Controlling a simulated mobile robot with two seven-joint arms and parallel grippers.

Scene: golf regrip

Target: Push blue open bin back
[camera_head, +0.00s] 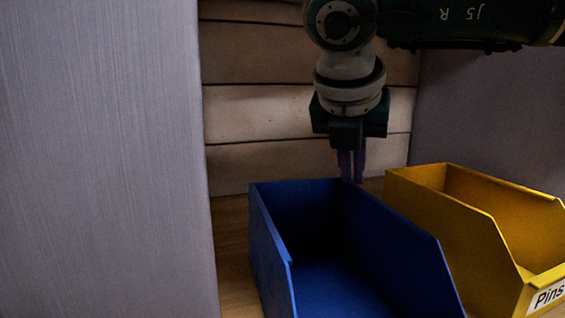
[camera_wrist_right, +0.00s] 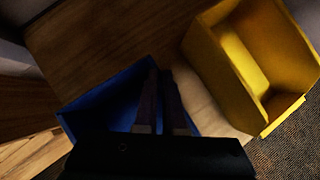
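The blue open bin (camera_head: 352,285) stands on the wooden shelf, its low open front toward me. In the right wrist view the blue bin (camera_wrist_right: 110,103) lies under the fingers, partly covered by my gripper. My right gripper (camera_head: 352,181) points down at the bin's back right corner, its fingertips close to the back rim. In the right wrist view its two dark fingers (camera_wrist_right: 160,72) are close together with a narrow gap. I cannot tell whether they touch the bin or hold its rim. My left gripper is out of view.
A yellow bin (camera_head: 490,240) labelled "Pins" stands close to the right of the blue bin. A grey side panel (camera_head: 105,160) rises on the left, with a narrow wooden strip before the bin. A plank wall (camera_head: 270,115) stands behind.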

